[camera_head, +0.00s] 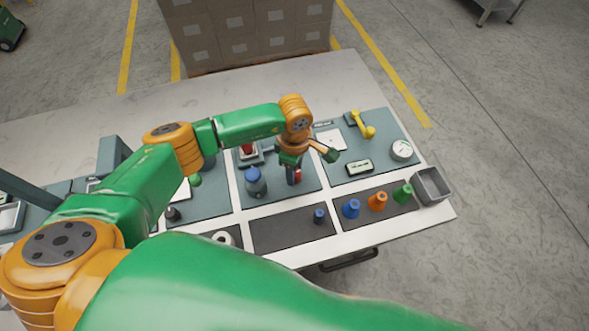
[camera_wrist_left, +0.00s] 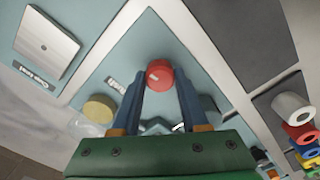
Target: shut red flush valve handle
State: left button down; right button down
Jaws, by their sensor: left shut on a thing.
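The red flush valve handle shows in the left wrist view as a round red end (camera_wrist_left: 159,73) between my fingertips. In the head view only a small red part (camera_head: 298,176) shows beside the blue fingers. My left gripper (camera_head: 293,176) reaches down over the middle teal panel and is shut on the handle. In the left wrist view its two blue fingers (camera_wrist_left: 159,82) close in on the red end from both sides. The fingers and wrist hide most of the handle and its valve body, so I cannot tell its angle. My right gripper is not in view.
A blue-topped knob (camera_head: 255,184) stands close left of the gripper, with a red part (camera_head: 247,150) behind. The right panel has a yellow handle (camera_head: 363,126) and a round gauge (camera_head: 402,149). Blue, orange (camera_head: 377,201) and green pieces stand in front, beside a grey bin (camera_head: 433,186).

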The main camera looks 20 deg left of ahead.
pick_arm(q)
jog(key=n+b, duration=0.2)
jog(key=n, duration=0.2)
jog(key=n+b, duration=0.1)
jog(key=n, duration=0.3)
jog(key=shift+n+b, duration=0.35)
jog(key=shift+n, duration=0.05)
jog(key=n+b, duration=0.1)
jog(key=n, duration=0.3)
jog(key=shift+r+n+b, duration=0.1)
jog(key=shift+n+b, duration=0.6)
jog(key=shift+n, duration=1.1)
jog(key=shift+w, duration=0.1)
jog(key=shift+c, duration=2.1)
grip_release()
